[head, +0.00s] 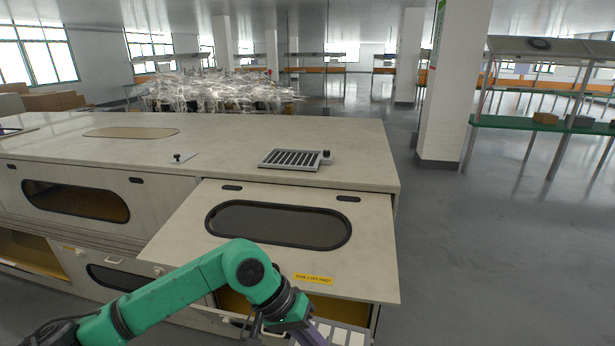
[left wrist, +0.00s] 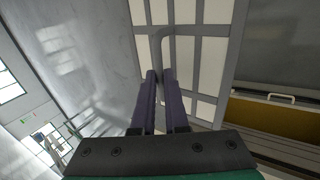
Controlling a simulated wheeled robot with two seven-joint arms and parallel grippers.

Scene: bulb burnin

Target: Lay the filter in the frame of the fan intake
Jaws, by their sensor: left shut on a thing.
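The filter is a white panel with a grey grid and a grey loop handle, filling the upper middle of the left wrist view (left wrist: 205,60). Part of the filter (head: 340,335) shows at the bottom edge of the head view. My left gripper (left wrist: 158,76) has its purple fingers shut on the filter's handle. In the head view my left gripper (head: 312,338) is low in front of the cabinet, its tips partly cut off. A grey slatted frame (head: 290,159), apparently the fan intake, lies on the countertop, with a dark knob at its right end. My right gripper is not in view.
The pale countertop (head: 350,140) has bare room around the slatted frame. A panel with a dark oval window (head: 278,224) and yellow label (head: 314,279) juts out below the counter, between it and my left arm. A small dark knob (head: 178,157) stands left.

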